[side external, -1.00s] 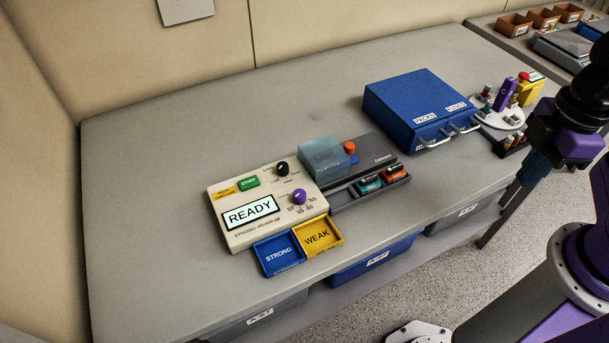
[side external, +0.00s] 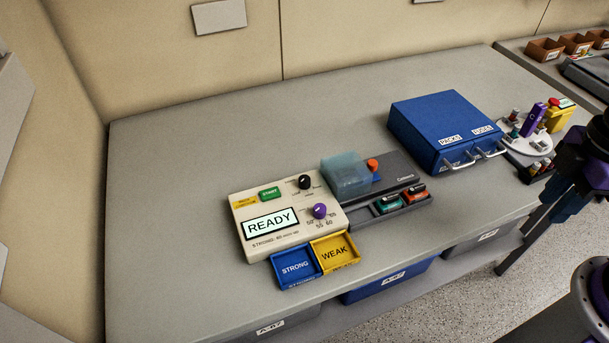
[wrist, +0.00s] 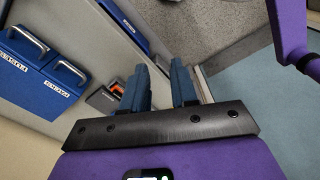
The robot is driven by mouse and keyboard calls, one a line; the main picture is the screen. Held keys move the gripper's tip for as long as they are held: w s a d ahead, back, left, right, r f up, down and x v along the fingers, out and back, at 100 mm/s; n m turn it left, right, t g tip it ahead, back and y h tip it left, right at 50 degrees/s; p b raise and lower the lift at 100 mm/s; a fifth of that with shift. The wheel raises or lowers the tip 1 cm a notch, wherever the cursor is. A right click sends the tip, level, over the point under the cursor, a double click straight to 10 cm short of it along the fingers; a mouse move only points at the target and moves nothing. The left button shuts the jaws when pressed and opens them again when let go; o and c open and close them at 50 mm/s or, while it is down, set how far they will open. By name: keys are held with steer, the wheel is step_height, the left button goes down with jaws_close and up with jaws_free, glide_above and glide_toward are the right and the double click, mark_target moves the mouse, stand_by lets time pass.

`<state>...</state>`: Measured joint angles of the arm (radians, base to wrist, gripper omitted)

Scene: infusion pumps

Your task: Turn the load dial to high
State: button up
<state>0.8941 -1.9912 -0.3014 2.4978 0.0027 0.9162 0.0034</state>
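A beige tester box (side external: 258,232) stands on the bench in the side external view, with a lit screen reading READY. On it are a black dial (side external: 305,182) at the upper right, a purple dial (side external: 319,211) with numbers around it below, and a green START button (side external: 270,193). The black dial's lettering is too small to read, so I cannot tell which dial is load. My gripper is at the right edge, far from the box. In the wrist view my gripper (wrist: 160,75) has its two blue fingers apart with nothing between them.
A blue STRONG tray (side external: 296,284) and yellow WEAK tray (side external: 350,260) sit before the box. A grey unit (side external: 397,168) with a clear teal cover stands beside it. A blue drawer cabinet (side external: 440,120) stands between the box and my arm. The bench left of the box is clear.

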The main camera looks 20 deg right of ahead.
steer(key=o, duration=0.3)
steer(key=w+a+r+m, duration=0.1)
steer(key=w+a, duration=0.2)
steer(key=w+a+r+m, duration=0.1)
steer(key=w+a+m, duration=0.1)
steer(key=a, duration=0.1)
steer(key=w+a+r+m+g, duration=0.1)
steer(key=w+a, duration=0.2)
steer(key=shift+w+r+m, duration=0.2)
steer(key=shift+w+m, duration=0.1)
steer(key=shift+w, duration=0.05)
steer(key=r+m+g+y, duration=0.1)
steer(key=m+g, duration=0.1)
steer(key=m, duration=0.8)
glide_above(304, 179)
steer(key=s+d, duration=0.2)
steer(key=d, duration=0.4)
steer(key=w+a+f+m+g+y, duration=0.1)
steer(key=w+a+f+m, duration=0.15)
steer(key=w+m, duration=0.4)
steer(key=shift+n, duration=0.85)
steer(key=x, duration=0.5)
steer(key=w+x, duration=0.1)
steer(key=x, duration=1)
steer(key=shift+w+d+f, duration=0.1)
steer(key=shift+f, duration=0.45)
jaws_close()
